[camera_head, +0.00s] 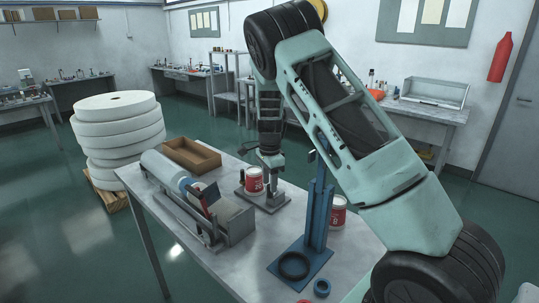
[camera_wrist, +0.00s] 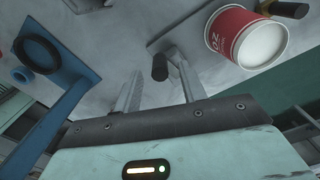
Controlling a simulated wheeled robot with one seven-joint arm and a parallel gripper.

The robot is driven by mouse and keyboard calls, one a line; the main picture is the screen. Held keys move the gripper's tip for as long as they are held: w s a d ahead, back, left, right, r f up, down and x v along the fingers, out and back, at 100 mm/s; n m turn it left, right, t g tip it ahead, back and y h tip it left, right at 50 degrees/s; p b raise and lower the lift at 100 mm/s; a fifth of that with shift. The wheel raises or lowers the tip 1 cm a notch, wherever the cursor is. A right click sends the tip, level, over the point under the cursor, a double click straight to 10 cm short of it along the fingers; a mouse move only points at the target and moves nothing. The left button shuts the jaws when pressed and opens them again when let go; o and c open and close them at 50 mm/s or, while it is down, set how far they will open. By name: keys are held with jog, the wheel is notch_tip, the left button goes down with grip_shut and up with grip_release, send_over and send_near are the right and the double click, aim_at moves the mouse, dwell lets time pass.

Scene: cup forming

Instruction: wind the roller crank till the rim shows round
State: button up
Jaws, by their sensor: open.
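A red-and-white paper cup (camera_head: 254,180) stands at a grey base plate (camera_head: 270,202) on the table, just left of my gripper (camera_head: 269,172). In the wrist view the cup (camera_wrist: 242,38) is at the upper right, its pale round end facing the camera. A black crank knob (camera_wrist: 160,67) shows between the two fingers of my gripper (camera_wrist: 155,63). The fingers are open and apart from each other. I cannot tell whether they reach down to the knob's level. The roller and the rest of the crank are mostly hidden by my gripper.
A blue stand (camera_head: 318,205) with a black ring (camera_head: 294,266) is in front on the right, close to my arm. A second cup (camera_head: 338,211) stands behind it. A long roller machine (camera_head: 190,196) and a brown open box (camera_head: 191,155) fill the left side.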

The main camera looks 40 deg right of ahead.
notch_tip(320, 180, up, 15)
jog(key=b, duration=0.2)
jog(key=shift+f+b, duration=0.2)
jog(key=shift+b, duration=0.2)
jog(key=s+a+f+n+y+b, duration=0.1)
jog(key=s+a+n, duration=0.35)
jog(key=a, duration=0.45)
jog(key=s+a+f+n, duration=0.1)
jog(key=s+a+n, duration=0.2)
jog(key=a+n, duration=0.35)
jog(key=s+a+f+n+y+b, duration=0.1)
jog(key=s+a+f+n, duration=0.2)
jog(key=a, duration=0.8)
jog(key=s+a+f+n, duration=0.1)
jog(key=s+a+n, duration=0.2)
jog(key=s+n, duration=0.2)
jog(key=s+a+f+n+h, duration=0.1)
jog(key=s+n, duration=0.3)
jog(key=s, duration=0.6)
jog(key=s+a+f+n, duration=0.1)
jog(key=s+a+n, duration=0.3)
jog(key=s, duration=0.4)
jog(key=shift+s+a+n+b, duration=0.25)
jog(key=shift+a+n+b, duration=0.1)
jog(key=shift+n, duration=0.45)
